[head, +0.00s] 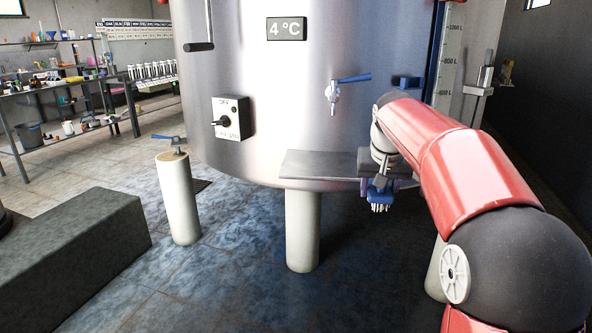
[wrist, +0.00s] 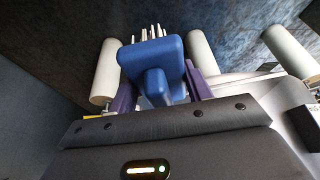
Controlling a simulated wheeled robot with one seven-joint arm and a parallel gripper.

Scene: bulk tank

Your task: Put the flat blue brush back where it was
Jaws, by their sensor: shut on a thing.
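The flat blue brush (head: 380,194) is between the fingers of my gripper (head: 380,186), its white bristles pointing down. It hangs in the air at the right end of a grey ledge on the steel tank (head: 270,100). In the wrist view the brush's blue block and handle (wrist: 152,62) fill the space between the purple fingers of my gripper (wrist: 163,88), which are shut on it. I cannot tell from these frames which spot the brush came from.
The grey ledge (head: 318,164) is bare. Pale legs (head: 302,230) stand below. A small shelf (head: 478,90) is at right, a dark block (head: 75,245) at left.

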